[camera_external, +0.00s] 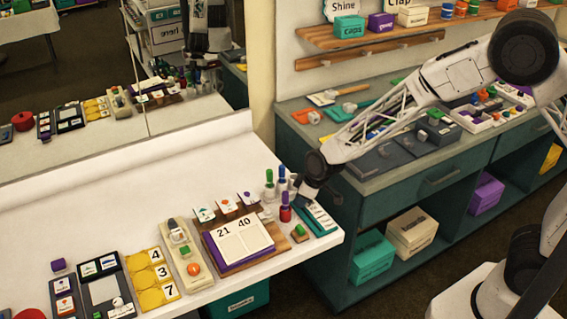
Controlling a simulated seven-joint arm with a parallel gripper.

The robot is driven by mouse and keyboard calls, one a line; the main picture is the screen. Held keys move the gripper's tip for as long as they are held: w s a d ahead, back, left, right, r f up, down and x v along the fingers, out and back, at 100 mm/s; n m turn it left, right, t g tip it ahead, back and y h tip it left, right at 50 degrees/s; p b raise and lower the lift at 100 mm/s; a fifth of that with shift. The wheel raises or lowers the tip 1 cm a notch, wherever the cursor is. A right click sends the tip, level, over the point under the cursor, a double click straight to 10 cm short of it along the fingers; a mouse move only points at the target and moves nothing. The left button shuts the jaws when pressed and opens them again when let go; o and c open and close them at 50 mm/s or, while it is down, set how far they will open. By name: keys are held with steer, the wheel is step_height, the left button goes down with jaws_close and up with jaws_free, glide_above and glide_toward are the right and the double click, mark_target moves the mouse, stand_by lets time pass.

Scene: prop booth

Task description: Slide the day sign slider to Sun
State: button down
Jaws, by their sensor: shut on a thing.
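The teal day sign (322,221) with white lettered strips lies near the right corner of the white counter. Its lettering is too small to read. My gripper (303,202) reaches down from the upper right to the sign's upper left end. It is shut at the slider there; the fingers hide most of the slider, so I cannot read which day it marks.
Upright stampers with green, blue and red handles (285,206) stand close to the gripper's left. A small green-topped block (299,233) lies below it. The number board (239,241) and yellow cards (152,279) lie further left. A mirror (70,75) stands behind.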

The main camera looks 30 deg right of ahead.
mark_target(307, 205)
steer(key=shift+w, duration=0.75)
steer(key=c, duration=1.1)
jaws_free()
steer(key=shift+o, duration=0.2)
steer(key=v, duration=0.7)
steer(key=shift+r, duration=0.35)
steer(key=shift+s+d, duration=0.1)
